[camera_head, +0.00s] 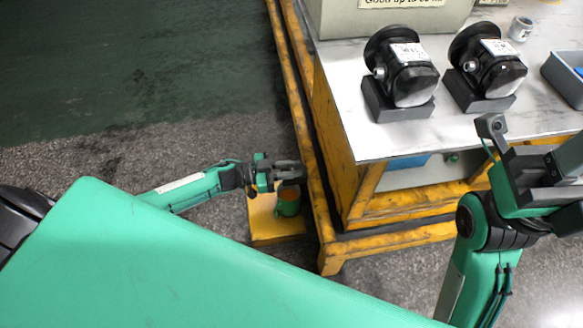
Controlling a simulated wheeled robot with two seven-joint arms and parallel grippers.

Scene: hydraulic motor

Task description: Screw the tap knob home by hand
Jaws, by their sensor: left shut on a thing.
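My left gripper (290,172) reaches in from the left, low beside the bench. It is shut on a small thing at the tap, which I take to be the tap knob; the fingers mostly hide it. Just below the fingers is a small green round body (288,207) with an orange-brown top. It is beside the bench's yellow frame, over a yellow plate (268,220). I cannot tell how far the knob is seated. My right gripper (558,172) is at the right edge, in front of the bench; its fingers are not clear.
A bench with a pale top (345,75) and yellow frame (296,110) fills the right. Two black motors (400,70) (487,68) on dark blocks, a small grey cup (520,29) and a grey bin (565,78) stand on it. The floor at left is clear.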

